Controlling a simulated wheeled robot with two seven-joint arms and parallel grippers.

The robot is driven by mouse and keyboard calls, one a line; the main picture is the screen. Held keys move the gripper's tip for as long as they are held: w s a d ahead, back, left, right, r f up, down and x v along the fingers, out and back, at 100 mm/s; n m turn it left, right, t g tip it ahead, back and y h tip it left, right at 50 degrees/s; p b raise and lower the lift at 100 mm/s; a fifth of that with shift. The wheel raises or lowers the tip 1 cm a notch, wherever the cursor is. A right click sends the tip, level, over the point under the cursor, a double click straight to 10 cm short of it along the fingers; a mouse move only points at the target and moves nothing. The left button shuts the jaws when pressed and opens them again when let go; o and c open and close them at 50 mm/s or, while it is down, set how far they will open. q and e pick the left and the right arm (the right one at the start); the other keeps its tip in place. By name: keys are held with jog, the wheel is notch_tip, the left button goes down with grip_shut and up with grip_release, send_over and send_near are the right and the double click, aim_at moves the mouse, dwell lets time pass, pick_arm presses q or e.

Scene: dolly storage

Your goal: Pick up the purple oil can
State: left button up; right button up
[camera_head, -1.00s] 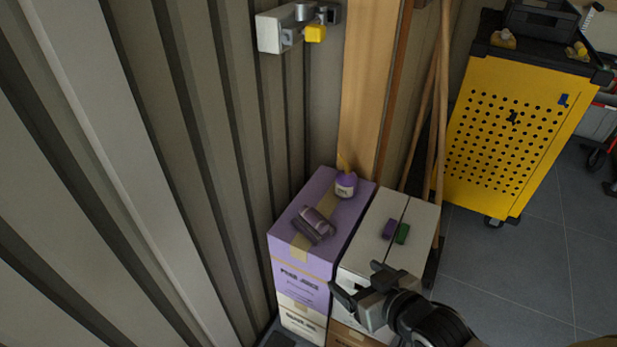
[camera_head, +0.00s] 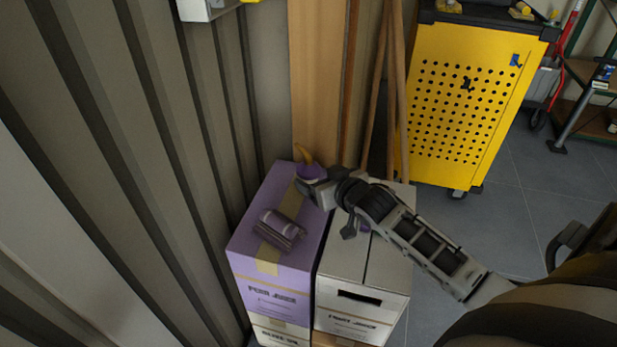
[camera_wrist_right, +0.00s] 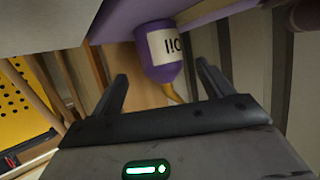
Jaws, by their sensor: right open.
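The purple oil can (camera_head: 309,171) with a yellow spout stands at the back of the purple box top (camera_head: 262,212). My right gripper (camera_head: 318,188) is at the can and partly hides it in the head view. In the right wrist view the can (camera_wrist_right: 160,68), with a white label, appears upside down between the two spread fingers of my right gripper (camera_wrist_right: 162,88). The fingers are open, and I see no grip on the can. My left gripper is not in view.
A purple clamp-like object (camera_head: 279,228) lies on the purple box. A white box stack (camera_head: 345,262) stands to its right, under my right arm. A corrugated wall (camera_head: 130,130) is at left. Wooden poles (camera_head: 388,90) and a yellow cart (camera_head: 455,120) are behind.

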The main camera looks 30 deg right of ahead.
aim_at(314, 173)
jog(key=shift+w+f, duration=0.15)
jog(key=shift+w, duration=0.25)
jog(key=b+x, duration=0.1)
jog(key=x, duration=0.3)
jog(key=shift+w+a+b, duration=0.1)
jog(key=shift+w+b, duration=0.2)
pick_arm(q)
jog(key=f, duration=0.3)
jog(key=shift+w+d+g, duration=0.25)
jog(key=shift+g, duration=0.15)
pick_arm(e)
jog(key=c, duration=1.3)
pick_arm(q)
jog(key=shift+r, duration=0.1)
pick_arm(e)
jog(key=shift+o, duration=0.2)
